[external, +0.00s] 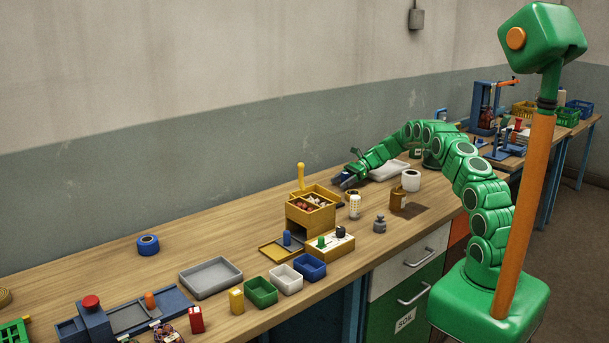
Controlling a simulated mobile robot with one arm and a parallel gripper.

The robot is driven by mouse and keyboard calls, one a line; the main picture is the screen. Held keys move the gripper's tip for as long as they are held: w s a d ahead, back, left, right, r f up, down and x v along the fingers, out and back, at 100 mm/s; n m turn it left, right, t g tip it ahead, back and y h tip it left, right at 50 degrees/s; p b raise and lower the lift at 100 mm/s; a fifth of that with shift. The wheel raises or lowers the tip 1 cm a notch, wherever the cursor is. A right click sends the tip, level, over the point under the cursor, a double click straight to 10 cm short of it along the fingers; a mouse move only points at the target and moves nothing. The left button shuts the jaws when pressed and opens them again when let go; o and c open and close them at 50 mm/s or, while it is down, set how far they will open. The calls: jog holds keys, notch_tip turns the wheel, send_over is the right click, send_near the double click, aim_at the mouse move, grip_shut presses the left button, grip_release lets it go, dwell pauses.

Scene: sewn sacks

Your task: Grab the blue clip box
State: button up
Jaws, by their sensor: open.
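A small open blue box (310,267) sits on the wooden bench, at the right end of a row with a green box (261,291) and a white box (285,279). It is the likeliest blue clip box in view; I cannot make out any clips in it. My gripper (346,182) is open, low over the back of the bench, right of the yellow wooden box and well behind the blue box. A dark bluish shape shows at its fingertips; I cannot tell whether it is the fingers or a separate thing.
The yellow wooden box (311,214) with an upright handle stands between my gripper and the blue box. A grey tray (211,278) lies left. The bench's back left is mostly clear.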

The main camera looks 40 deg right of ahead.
aim_at(343, 173)
jog(key=c, duration=1)
jog(key=shift+c, duration=0.2)
jog(key=shift+r, duration=0.15)
notch_tip(343, 173, up, 3)
jog(key=shift+f, duration=0.1)
jog(key=shift+s+r, duration=0.15)
jog(key=shift+r, duration=0.15)
jog(key=s+a+r, duration=0.1)
jog(key=s+r, duration=0.8)
jog(key=s, duration=0.4)
jog(key=shift+s+a+r, duration=0.15)
jog(key=shift+s+a, duration=0.1)
jog(key=shift+a, duration=0.15)
